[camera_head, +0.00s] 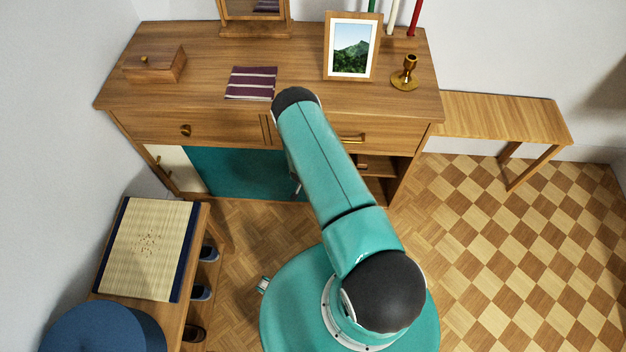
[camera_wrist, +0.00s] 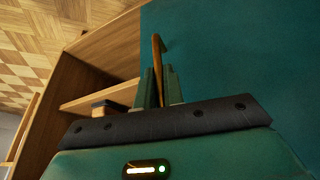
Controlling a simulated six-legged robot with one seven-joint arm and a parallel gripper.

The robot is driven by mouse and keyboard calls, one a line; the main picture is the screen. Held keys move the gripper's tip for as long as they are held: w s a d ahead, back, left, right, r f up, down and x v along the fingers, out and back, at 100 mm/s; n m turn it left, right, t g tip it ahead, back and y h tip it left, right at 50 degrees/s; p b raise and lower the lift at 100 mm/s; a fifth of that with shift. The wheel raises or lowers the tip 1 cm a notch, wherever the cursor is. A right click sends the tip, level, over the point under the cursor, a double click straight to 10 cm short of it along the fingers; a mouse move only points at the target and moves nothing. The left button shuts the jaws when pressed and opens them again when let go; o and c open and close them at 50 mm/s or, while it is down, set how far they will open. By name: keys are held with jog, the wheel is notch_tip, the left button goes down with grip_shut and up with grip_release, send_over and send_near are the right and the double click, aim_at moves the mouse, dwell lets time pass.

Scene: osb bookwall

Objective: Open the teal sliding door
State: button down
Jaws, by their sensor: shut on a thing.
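The teal sliding door (camera_head: 235,172) is in the lower front of the wooden sideboard, left of my arm in the head view. It fills the right side of the wrist view (camera_wrist: 245,60). A slim brass-coloured handle (camera_wrist: 157,52) stands near the door's edge. My gripper (camera_wrist: 160,84) is shut on this handle, with one finger on each side of it. An open compartment with a shelf (camera_wrist: 105,97) lies beside the door. It also shows right of my arm in the head view. My arm hides the door's right edge there.
A cream door (camera_head: 178,168) is left of the teal one. The sideboard top (camera_head: 205,90) holds a wooden box (camera_head: 155,66), a folded cloth (camera_head: 251,82), a picture frame (camera_head: 351,47) and a brass candlestick (camera_head: 405,74). A low bench (camera_head: 120,250) stands at left. Floor at right is clear.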

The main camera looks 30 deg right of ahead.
jog(key=c, duration=1.5)
grip_release()
jog(key=v, duration=1.3)
jog(key=shift+s+r, duration=0.2)
jog(key=shift+r, duration=0.15)
jog(key=shift+a, duration=0.1)
